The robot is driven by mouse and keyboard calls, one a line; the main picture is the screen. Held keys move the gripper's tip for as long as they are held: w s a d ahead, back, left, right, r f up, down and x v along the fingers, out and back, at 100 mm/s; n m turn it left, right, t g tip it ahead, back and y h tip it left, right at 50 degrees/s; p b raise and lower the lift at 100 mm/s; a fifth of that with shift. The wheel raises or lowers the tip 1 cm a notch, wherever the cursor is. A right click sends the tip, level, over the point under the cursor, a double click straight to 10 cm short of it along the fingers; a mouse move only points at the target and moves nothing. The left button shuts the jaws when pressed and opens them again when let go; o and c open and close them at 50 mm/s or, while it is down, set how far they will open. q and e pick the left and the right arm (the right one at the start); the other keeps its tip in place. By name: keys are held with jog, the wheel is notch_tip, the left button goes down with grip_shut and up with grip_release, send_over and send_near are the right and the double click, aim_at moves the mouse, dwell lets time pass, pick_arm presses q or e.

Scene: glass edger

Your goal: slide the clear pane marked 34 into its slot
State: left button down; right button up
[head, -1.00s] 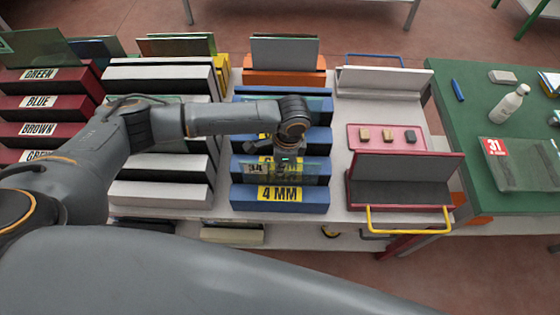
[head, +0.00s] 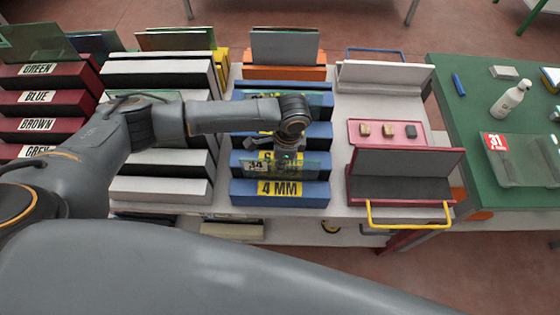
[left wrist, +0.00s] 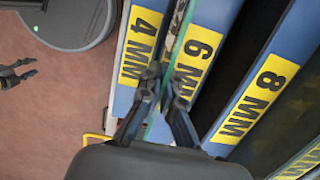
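The clear pane marked 34 (head: 310,166) stands on edge across the blue rack (head: 312,197), between the 4 MM and 6 MM labels. Its 34 tag is at its left end. My left gripper (head: 287,150) is above it, shut on its upper edge. In the left wrist view the pane shows as a thin green edge (left wrist: 183,30) between the fingers (left wrist: 162,86). It lies along the gap between the 4 MM and 6 MM blocks. How deep its lower edge sits is hidden.
White racks (head: 150,192) stand left of the blue one. A red-edged stand (head: 400,198) with a yellow handle is on the right, by a pink tray (head: 358,142) of small blocks. A pane marked 31 (head: 525,170) and a white bottle (head: 510,98) are on the green table (head: 470,110).

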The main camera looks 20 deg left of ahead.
pick_arm(q)
jog(key=shift+f, duration=0.3)
jog(key=c, duration=1.4)
grip_release()
jog(key=shift+c, duration=0.2)
jog(key=r, duration=0.4)
jog(key=d+r, duration=0.1)
jog(key=r, duration=0.7)
jog(key=shift+w+d, duration=0.15)
jog(key=shift+d, duration=0.1)
jog(key=shift+f, duration=0.1)
